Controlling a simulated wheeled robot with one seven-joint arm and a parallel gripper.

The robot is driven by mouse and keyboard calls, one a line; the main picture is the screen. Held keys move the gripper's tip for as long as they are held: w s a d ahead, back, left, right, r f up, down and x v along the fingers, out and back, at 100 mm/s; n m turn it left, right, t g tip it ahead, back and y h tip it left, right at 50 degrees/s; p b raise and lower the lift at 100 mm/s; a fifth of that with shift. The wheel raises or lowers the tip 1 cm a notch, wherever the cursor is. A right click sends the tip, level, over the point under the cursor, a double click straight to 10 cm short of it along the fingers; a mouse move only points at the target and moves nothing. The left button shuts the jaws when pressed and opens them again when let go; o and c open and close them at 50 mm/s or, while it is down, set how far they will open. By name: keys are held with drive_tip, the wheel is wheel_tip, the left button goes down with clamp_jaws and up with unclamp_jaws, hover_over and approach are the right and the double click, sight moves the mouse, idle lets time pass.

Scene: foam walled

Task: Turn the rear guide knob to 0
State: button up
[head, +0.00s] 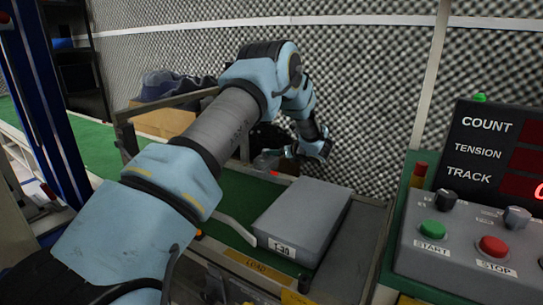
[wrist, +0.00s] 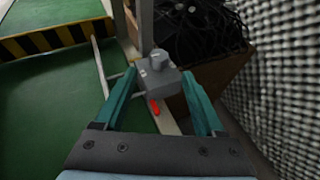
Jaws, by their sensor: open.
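The rear guide knob (wrist: 158,58) is a small grey knob on top of a grey block (wrist: 157,82) in the wrist view. A red pointer (wrist: 154,106) sticks out on the near side of the block. The scale figures are too small to read, so I cannot tell the knob's setting. My gripper (wrist: 159,76) is open, with one teal finger on each side of the block and knob. I cannot tell whether either finger touches. In the head view my gripper (head: 309,150) is at the back of the green conveyor, beside the grey block (head: 265,162).
A grey box (head: 303,222) labelled T-30 lies at the conveyor's front end. A control panel (head: 465,240) with start and stop buttons stands at right. A box of black cables (wrist: 205,35) is behind the knob, next to the foam wall (wrist: 280,70). Rails run beside the belt (wrist: 50,100).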

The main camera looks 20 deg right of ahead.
drive_tip(key=x, duration=0.8)
drive_tip(key=shift+b, duration=0.35)
drive_tip(key=shift+s, duration=0.1)
clamp_jaws()
